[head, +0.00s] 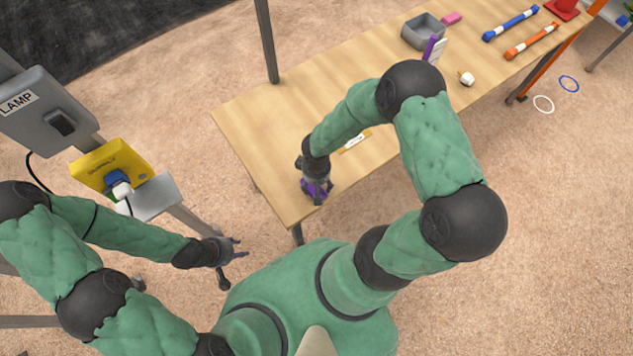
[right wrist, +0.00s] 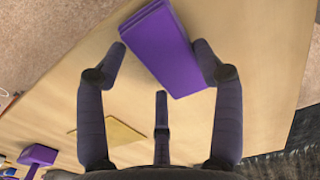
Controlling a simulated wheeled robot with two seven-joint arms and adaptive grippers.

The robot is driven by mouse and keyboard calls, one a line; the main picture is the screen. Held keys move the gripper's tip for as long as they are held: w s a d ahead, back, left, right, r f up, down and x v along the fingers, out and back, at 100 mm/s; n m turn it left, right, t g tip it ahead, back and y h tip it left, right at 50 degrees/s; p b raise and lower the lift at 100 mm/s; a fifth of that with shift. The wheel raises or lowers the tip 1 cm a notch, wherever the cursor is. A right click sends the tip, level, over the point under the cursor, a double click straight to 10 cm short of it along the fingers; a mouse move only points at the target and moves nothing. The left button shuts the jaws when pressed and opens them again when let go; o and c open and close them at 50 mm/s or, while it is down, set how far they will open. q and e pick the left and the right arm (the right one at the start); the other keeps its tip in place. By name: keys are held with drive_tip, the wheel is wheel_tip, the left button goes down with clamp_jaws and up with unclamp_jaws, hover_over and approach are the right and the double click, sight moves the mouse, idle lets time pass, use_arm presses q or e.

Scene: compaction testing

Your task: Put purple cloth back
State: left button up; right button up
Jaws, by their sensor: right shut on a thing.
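The purple cloth (right wrist: 162,45) is a flat folded rectangle in the right wrist view. It lies between the dark fingers of my right gripper (right wrist: 160,65), which is shut on it. In the head view my right gripper (head: 316,188) is low over the near left end of the wooden table, with purple cloth (head: 324,188) partly hidden by its fingers. I cannot tell whether the cloth touches the table. My left gripper (head: 238,248) is off the table to the left, its fingers apart and empty.
Farther back are a grey bin (head: 423,32), a purple-and-white item (head: 432,50), a small white object (head: 466,78), and blue (head: 510,23) and orange bars (head: 531,41). A yellow box (head: 108,165) stands left.

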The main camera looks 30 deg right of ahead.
drive_tip(key=shift+f+b, duration=0.45)
drive_tip(key=shift+b, duration=0.1)
idle(0.4)
drive_tip(key=o, duration=1.1)
drive_tip(key=shift+o, duration=0.2)
drive_tip(key=o, duration=0.5)
drive_tip(key=shift+r+p, duration=2.9)
drive_tip(key=shift+r, duration=1.15)
drive_tip(key=shift+s+f, duration=0.1)
